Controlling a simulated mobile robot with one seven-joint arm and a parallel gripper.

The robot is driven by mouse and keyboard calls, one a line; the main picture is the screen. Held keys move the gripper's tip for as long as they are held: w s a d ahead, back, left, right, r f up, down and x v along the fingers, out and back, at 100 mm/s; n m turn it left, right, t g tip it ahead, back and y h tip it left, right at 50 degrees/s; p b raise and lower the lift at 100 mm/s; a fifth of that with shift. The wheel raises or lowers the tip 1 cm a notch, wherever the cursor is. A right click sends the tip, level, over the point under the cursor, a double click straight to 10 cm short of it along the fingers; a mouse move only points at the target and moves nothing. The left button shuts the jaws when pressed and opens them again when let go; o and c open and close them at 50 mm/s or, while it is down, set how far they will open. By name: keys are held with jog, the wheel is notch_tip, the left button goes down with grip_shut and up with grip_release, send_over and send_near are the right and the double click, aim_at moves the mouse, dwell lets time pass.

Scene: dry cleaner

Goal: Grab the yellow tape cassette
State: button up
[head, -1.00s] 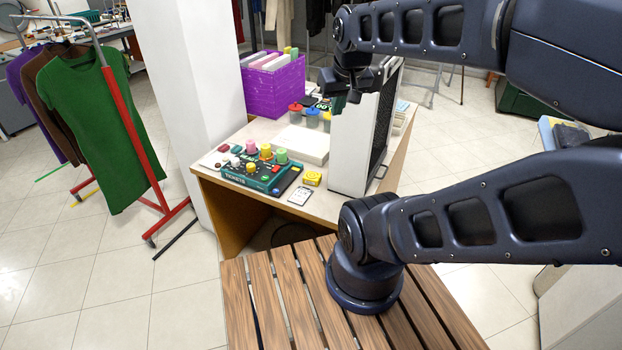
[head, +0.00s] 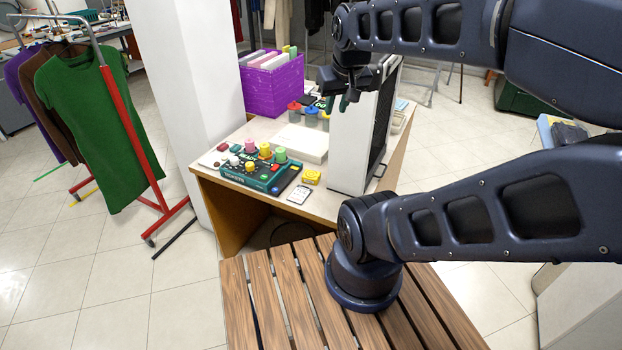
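A small yellow block-like item (head: 311,177), which looks like the yellow tape cassette, lies on the table (head: 232,193) near its front edge. It sits between the dark green ticket device and the white-sided upright case. Its top shows dark marks too small to read. My gripper (head: 343,100) hangs high above the table, in front of the upper left of the case, behind and above the yellow item and well apart from it. Whether its fingers are open or shut is too dark and small to tell. I see nothing held in it.
The upright case (head: 349,151) stands just right of the yellow item. The ticket device (head: 257,174) with several coloured knobs is to its left. A white card (head: 299,194) lies in front. A white box (head: 301,143) and a purple crate (head: 274,86) stand behind.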

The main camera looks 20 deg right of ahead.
jog(key=o, duration=1.3)
jog(key=m+g, duration=0.5)
jog(key=m, duration=0.3)
send_over(311, 174)
notch_tip(311, 174, down, 31)
jog(key=shift+f, duration=5.05)
